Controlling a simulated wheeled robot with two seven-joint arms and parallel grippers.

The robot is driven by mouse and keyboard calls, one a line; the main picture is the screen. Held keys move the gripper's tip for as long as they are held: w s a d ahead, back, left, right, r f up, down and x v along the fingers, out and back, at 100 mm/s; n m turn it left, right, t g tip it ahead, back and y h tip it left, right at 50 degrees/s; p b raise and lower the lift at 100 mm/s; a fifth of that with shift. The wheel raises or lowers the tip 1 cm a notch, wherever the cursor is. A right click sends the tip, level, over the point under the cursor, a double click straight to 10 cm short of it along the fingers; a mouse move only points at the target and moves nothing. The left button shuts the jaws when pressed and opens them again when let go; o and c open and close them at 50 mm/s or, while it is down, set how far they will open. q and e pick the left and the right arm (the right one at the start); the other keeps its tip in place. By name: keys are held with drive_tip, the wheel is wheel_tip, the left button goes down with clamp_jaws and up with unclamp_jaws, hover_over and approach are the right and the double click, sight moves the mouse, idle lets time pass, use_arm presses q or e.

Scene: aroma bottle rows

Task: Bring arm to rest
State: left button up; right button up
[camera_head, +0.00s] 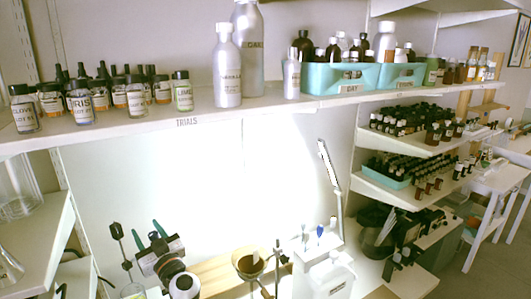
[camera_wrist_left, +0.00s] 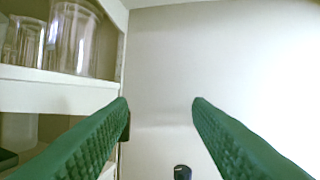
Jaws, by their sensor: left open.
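My left gripper (camera_head: 147,234) is low at the left in the head view, below the shelf marked TRIALS, in front of the bright back panel. Its two green fingers point up and stand apart. In the left wrist view the fingers (camera_wrist_left: 161,103) are wide open with nothing between them, only the pale panel behind. A small dark-topped object (camera_wrist_left: 183,172) shows at the bottom edge there; I cannot tell what it is. My right gripper does not show in either view.
Small labelled bottles (camera_head: 80,102) and silver bottles (camera_head: 227,70) stand on the upper shelf (camera_head: 190,122). Teal bins (camera_head: 340,78) hold more bottles. A funnel stand (camera_head: 249,263) is right of my gripper. Glass jars (camera_wrist_left: 75,38) stand on a left-hand shelf (camera_wrist_left: 55,93).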

use_arm(q)
drive_tip(key=s+d+f+m+g+h, duration=0.1)
drive_tip(key=s+d+f+m+h, duration=0.5)
drive_tip(key=s+d+m+h, duration=0.3)
drive_tip(key=s+d+f+m+h, duration=0.7)
drive_tip(key=s+d+h, duration=0.15)
drive_tip(key=h, duration=0.25)
drive_tip(key=s+a+f+n+g+y, duration=0.1)
drive_tip(key=s+a+f+g, duration=0.15)
drive_tip(key=s, duration=0.45)
drive_tip(key=s+a+f+n+g+y, duration=0.15)
drive_tip(key=s+g, duration=0.25)
drive_tip(key=s, duration=0.4)
drive_tip(key=s+a+f+n+g+y, duration=0.1)
drive_tip(key=s+f+g+y, duration=0.15)
drive_tip(key=s, duration=0.45)
wheel_tip(320, 180, down, 35)
drive_tip(key=s+g+b, duration=0.2)
drive_tip(key=s+b, duration=0.1)
drive_tip(key=b, duration=0.5)
drive_tip(key=s+a+f+b, duration=0.1)
drive_tip(key=s+f+b, duration=0.2)
drive_tip(key=s+f, duration=0.5)
drive_tip(key=s+a+f+g+b, duration=0.1)
drive_tip(key=s+a+f+b, duration=0.1)
drive_tip(key=s+f, duration=0.5)
wheel_tip(320, 180, down, 6)
drive_tip(key=shift+s+f+g+b, duration=0.3)
drive_tip(key=shift+s+b, duration=0.1)
drive_tip(key=shift+b, duration=0.15)
